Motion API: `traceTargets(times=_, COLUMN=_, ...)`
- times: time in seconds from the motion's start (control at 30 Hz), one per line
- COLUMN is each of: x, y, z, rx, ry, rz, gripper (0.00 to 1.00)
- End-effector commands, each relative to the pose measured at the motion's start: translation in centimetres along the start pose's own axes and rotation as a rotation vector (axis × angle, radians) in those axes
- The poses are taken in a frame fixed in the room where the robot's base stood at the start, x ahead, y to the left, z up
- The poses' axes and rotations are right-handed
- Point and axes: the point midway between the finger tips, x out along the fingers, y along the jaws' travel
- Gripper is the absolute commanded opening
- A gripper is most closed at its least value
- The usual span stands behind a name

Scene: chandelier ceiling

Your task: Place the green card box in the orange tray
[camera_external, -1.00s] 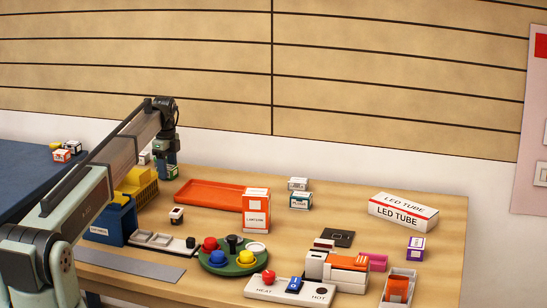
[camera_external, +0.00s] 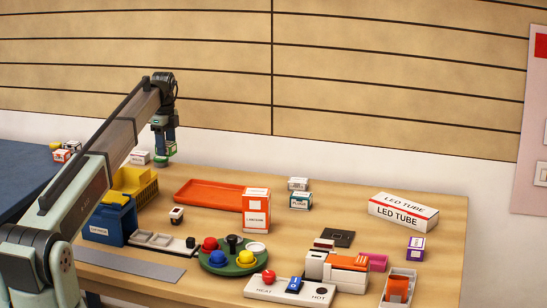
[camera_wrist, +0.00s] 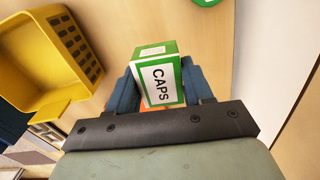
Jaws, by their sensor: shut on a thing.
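The green card box (camera_wrist: 158,80), white-faced with CAPS on it, is between the two blue fingers of my gripper (camera_wrist: 160,88) in the wrist view. My gripper (camera_external: 163,148) is shut on it. In the external view the green box (camera_external: 162,160) shows as a small green shape below the fingers, seemingly above the table's back left. The orange tray (camera_external: 185,197) is a shallow rectangle on the table, to the right of and nearer than my gripper. Its visible floor is empty, and a tall orange-and-white box covers its right end.
A yellow basket (camera_external: 147,186) and blue bin (camera_external: 108,222) stand left of the tray. The tall orange-and-white box (camera_external: 256,212) stands at its right front. A small dark-and-white box (camera_external: 176,215) lies in front.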

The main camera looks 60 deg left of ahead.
Motion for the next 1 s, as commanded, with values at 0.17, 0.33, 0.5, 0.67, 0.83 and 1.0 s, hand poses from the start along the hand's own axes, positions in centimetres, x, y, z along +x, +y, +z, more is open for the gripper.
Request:
traceTargets(times=0.17, x=-1.6, y=-0.2, z=-0.8, rx=0.01, ry=0.0, rz=-0.001, gripper=0.2)
traceTargets(times=0.33, x=-2.2, y=-0.9, z=-4.8, rx=0.056, ry=0.0, rz=-0.002, gripper=0.2)
traceTargets(times=0.5, x=-2.6, y=-0.7, z=-11.4, rx=0.131, ry=-0.001, rz=-0.008, gripper=0.2)
traceTargets(times=0.67, x=-2.8, y=0.7, z=-17.1, rx=0.196, ry=-0.002, rz=-0.014, gripper=0.2)
traceTargets(times=0.83, x=-2.9, y=3.0, z=-21.4, rx=0.237, ry=-0.001, rz=-0.017, gripper=0.2)
traceTargets(times=1.0, x=-2.9, y=6.1, z=-23.3, rx=0.181, ry=-0.001, rz=-0.014, gripper=0.2)
